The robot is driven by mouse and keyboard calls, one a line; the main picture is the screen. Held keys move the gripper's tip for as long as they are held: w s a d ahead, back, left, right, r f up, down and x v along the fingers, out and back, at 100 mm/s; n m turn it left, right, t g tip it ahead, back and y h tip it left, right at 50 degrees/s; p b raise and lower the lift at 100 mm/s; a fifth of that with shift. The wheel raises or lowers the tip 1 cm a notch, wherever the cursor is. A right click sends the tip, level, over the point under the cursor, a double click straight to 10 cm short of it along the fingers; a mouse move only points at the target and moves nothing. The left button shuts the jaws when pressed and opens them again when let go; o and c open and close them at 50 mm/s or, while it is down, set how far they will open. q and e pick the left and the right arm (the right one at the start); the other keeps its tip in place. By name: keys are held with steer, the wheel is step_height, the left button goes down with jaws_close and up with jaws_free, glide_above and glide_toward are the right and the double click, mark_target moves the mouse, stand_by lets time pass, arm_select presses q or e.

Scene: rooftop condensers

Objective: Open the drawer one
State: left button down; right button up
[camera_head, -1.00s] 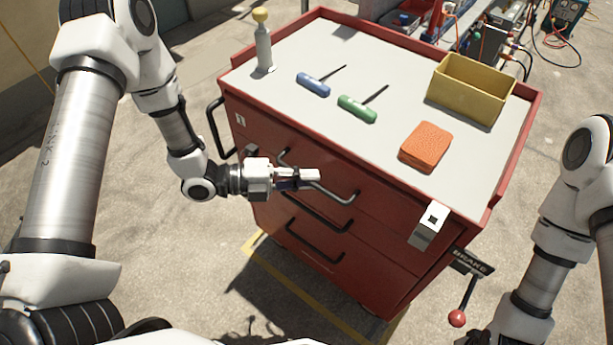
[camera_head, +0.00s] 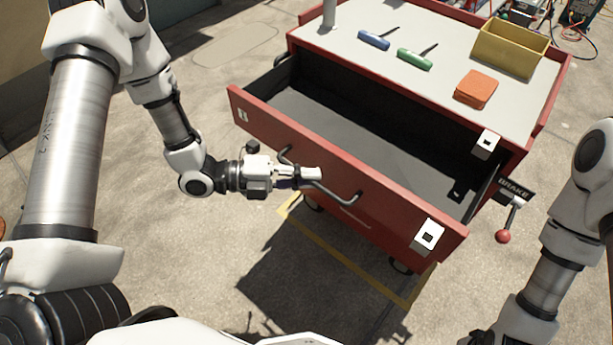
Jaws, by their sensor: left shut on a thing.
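Drawer one (camera_head: 350,205), the red top drawer marked with a small number plate at its left end, stands pulled far out of the red tool cart (camera_head: 520,150). Its grey inside shows and looks empty, apart from a small dark fitting near the right end. A white latch plate (camera_head: 428,236) is on the right end of the drawer front. My right arm shows at the right edge, but its gripper is out of view.
On the cart top are a blue-handled tool (camera_head: 375,40), a green-handled tool (camera_head: 415,60), an orange sponge (camera_head: 476,90) and a yellow bin (camera_head: 510,48). A brake lever (camera_head: 507,220) with a red knob sticks out at the cart's right. The concrete floor in front is clear.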

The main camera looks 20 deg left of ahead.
arm_select(q)
steer(key=shift+s, duration=0.25)
steer(key=c, duration=1.2)
jaws_free()
steer(key=shift+w, duration=0.1)
steer(key=shift+a, duration=0.15)
steer(key=v, duration=1.1)
steer(key=shift+s+a, duration=0.25)
steer(key=shift+a, duration=0.05)
